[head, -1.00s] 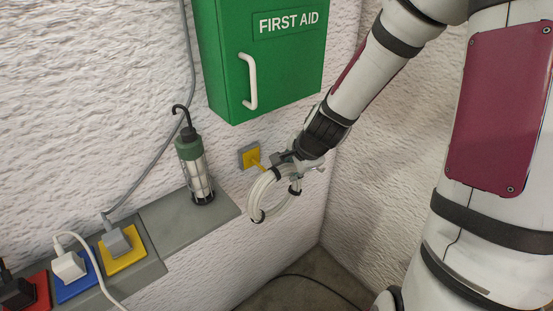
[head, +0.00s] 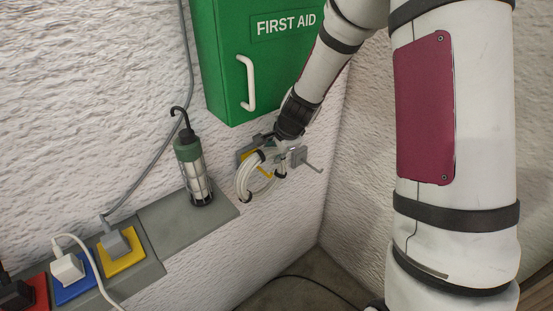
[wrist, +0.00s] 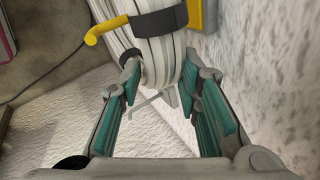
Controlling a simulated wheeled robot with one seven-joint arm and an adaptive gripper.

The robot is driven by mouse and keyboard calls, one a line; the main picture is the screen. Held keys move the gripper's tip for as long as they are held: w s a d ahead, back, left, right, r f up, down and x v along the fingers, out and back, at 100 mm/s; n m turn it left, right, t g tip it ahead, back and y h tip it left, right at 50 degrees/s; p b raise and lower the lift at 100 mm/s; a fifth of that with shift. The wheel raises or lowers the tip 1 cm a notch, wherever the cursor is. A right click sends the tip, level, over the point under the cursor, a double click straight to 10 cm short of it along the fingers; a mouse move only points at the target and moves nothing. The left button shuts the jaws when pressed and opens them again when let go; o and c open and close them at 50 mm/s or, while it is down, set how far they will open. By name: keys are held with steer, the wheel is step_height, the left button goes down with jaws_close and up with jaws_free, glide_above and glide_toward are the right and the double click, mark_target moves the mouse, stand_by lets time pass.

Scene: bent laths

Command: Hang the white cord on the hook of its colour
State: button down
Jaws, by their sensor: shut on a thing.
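The white cord (head: 243,181) is a coil bound with dark straps, held off the floor near the wall. My gripper (head: 279,160) is shut on its upper right part. In the wrist view the coil (wrist: 165,55) sits between the teal finger pads (wrist: 160,80). A yellow hook (head: 264,172) shows within the loop's outline, its plate partly hidden by the coil; I cannot tell whether the loop is around it. In the wrist view the yellow hook (wrist: 107,28) sticks out left of the cord. A pale grey hook (head: 312,164) is just right of my gripper, its peg bare.
A green first aid cabinet (head: 225,60) hangs just above my gripper. A caged work lamp (head: 195,170) stands on the grey ledge (head: 170,222) to the left. Plugs sit on yellow (head: 128,258), blue and red sockets. A dark cable lies on the floor below.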

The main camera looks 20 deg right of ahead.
steer(key=shift+s+f+p, duration=0.1)
steer(key=shift+f+p, duration=0.35)
steer(key=shift+f, duration=1.15)
steer(key=c, duration=1.2)
jaws_free()
